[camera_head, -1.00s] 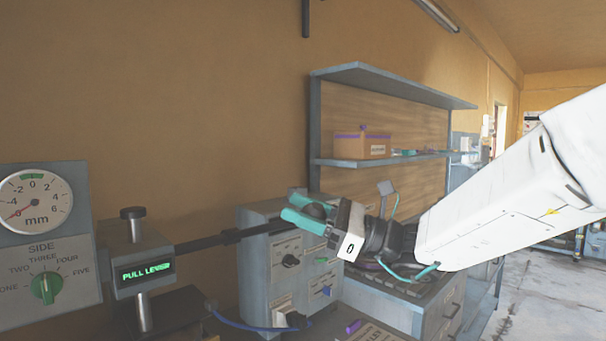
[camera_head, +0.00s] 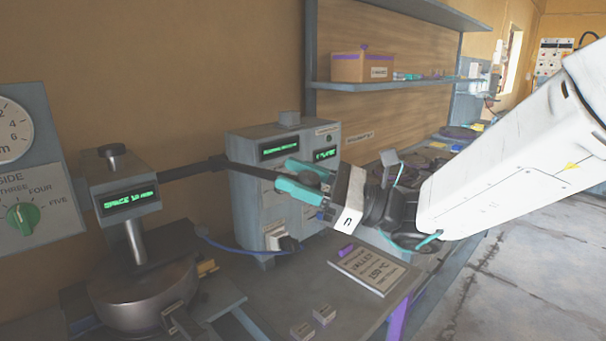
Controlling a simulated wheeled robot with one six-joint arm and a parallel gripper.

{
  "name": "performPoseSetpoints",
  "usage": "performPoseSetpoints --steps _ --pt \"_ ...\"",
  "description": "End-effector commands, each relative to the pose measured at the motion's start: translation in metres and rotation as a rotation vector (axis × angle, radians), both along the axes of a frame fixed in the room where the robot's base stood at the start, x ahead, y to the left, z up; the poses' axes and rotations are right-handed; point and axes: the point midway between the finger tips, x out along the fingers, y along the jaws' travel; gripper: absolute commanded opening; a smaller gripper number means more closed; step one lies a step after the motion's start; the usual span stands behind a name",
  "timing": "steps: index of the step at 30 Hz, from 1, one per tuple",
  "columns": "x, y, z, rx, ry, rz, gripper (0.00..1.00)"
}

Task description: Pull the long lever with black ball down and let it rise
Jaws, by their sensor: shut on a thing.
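The long lever (camera_head: 243,172) is a dark bar. My gripper is shut on the ball, which the fingers partly hide. The press head carries a small screen (camera_head: 130,200) with green text, hard to read. Below it a metal column goes down to a round grey metal base (camera_head: 142,290).
A grey control box (camera_head: 280,190) with two green displays stands just behind the lever. A gauge and a green knob (camera_head: 20,218) are at the left. A shelf (camera_head: 391,82) with a cardboard box is behind.

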Motion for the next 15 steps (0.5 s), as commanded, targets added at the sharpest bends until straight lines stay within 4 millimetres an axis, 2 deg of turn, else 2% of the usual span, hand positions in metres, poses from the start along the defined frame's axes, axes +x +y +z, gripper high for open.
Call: performPoseSetpoints --steps 1,3,11,15 --pt "-0.003 0.002 0.001 0.000 -0.004 0.011 0.45" --pt "-0.002 0.001 0.001 0.000 -0.003 0.008 0.60" --pt "0.000 -0.004 0.000 0.000 -0.002 -0.002 0.60" --pt "0.001 -0.014 -0.003 -0.001 -0.001 -0.005 0.60"
